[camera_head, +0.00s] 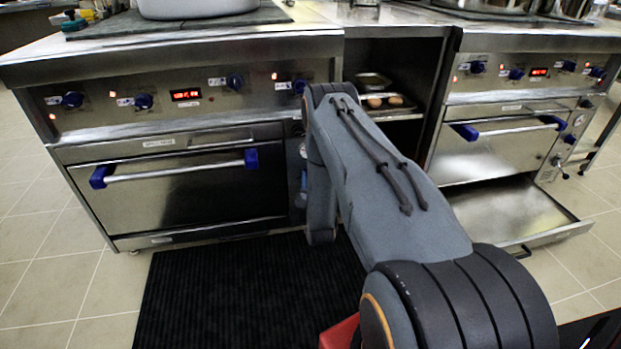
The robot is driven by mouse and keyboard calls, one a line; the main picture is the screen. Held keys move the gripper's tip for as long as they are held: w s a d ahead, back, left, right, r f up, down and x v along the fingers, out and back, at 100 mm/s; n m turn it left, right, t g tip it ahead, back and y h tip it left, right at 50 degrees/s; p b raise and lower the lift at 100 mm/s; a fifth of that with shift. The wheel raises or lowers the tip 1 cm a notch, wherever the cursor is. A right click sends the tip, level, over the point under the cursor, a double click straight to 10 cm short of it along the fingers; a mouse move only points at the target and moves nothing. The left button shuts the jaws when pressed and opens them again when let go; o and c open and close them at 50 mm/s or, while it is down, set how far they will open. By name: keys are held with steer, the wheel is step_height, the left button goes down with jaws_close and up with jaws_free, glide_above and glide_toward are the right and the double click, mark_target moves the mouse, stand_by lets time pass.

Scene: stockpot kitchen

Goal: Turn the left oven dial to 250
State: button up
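The left oven (190,195) has a steel door with a bar handle on blue mounts, and the door is shut. A narrow control strip (298,172) runs down the right side of this door. A small round white-faced part shows on it, but my arm covers much of the strip, so I cannot read any dial setting there. Blue knobs (143,101) sit on the panel above the door, with a red display (186,95) too small to read. My arm reaches toward the right end of this oven. My gripper is hidden behind the arm.
The right oven (500,150) has a shut door and a pulled-out drawer (515,215) below it. An open shelf bay between the ovens holds a tray (390,110) with round items. A black mat (245,295) lies on the tiled floor. A large pot (197,8) stands on the left counter.

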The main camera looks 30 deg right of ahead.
steer(key=m+p, duration=0.2)
steer(key=m, duration=0.4)
steer(key=m+p, duration=0.3)
steer(key=m, duration=0.3)
steer(key=shift+r+g+y, duration=0.2)
steer(key=shift+g+y, duration=0.1)
steer(key=shift+y, duration=0.1)
steer(key=shift+d+m, duration=0.1)
steer(key=shift+m, duration=0.2)
steer(key=o, duration=1)
steer(key=shift+o, duration=0.2)
steer(key=shift+s, duration=0.1)
steer(key=p+v, duration=0.2)
steer(key=v, duration=0.5)
steer(key=shift+s, duration=0.3)
